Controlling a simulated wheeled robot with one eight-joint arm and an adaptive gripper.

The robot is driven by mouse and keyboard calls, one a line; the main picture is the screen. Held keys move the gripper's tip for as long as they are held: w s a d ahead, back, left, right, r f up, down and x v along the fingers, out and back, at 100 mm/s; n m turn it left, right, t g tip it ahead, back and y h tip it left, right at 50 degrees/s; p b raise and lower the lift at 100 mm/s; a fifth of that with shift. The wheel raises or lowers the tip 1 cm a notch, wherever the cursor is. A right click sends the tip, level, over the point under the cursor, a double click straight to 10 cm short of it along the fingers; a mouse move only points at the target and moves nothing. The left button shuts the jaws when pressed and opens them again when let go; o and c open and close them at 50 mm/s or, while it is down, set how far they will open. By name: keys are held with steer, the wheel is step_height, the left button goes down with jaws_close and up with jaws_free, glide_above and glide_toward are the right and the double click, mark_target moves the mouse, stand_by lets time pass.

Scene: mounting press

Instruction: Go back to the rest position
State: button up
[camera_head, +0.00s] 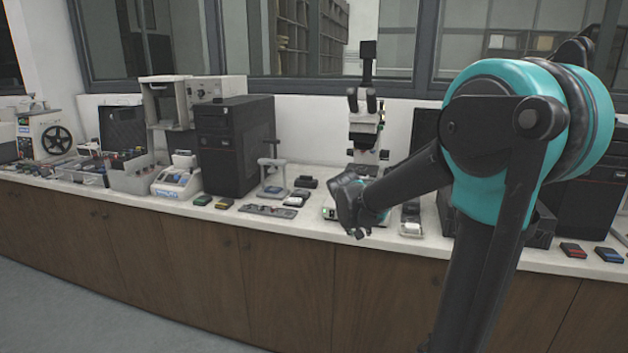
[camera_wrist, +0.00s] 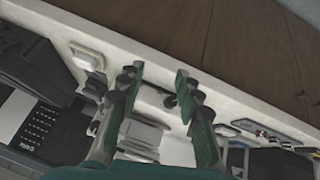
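My gripper (camera_head: 357,232) hangs over the front edge of the long white counter (camera_head: 290,226) at the end of my bent arm, in front of a tall white and black instrument (camera_head: 365,128). In the wrist view my gripper (camera_wrist: 160,82) has its two fingers well apart, with nothing held between them. The counter's edge and a pale device (camera_wrist: 142,138) show beneath and between the fingers. My gripper hides part of the counter and of what stands behind it in the head view.
A black computer tower (camera_head: 236,145) and a white balance-like device (camera_head: 177,183) stand left of my gripper. Small coloured boxes (camera_head: 573,250) lie at the right. My arm hides part of the right side. The floor (camera_head: 70,300) in front is clear at the left.

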steer(key=s+d+f+n+g+y, duration=0.1)
steer(key=s+f, duration=0.5)
steer(key=s, duration=0.6)
steer(key=s+d+f+g+y, duration=0.1)
steer(key=s+f, duration=0.5)
steer(key=s, duration=0.7)
steer(key=shift+d+n+y, duration=0.4)
steer(key=shift+d+y, duration=0.05)
steer(key=shift+y, duration=0.15)
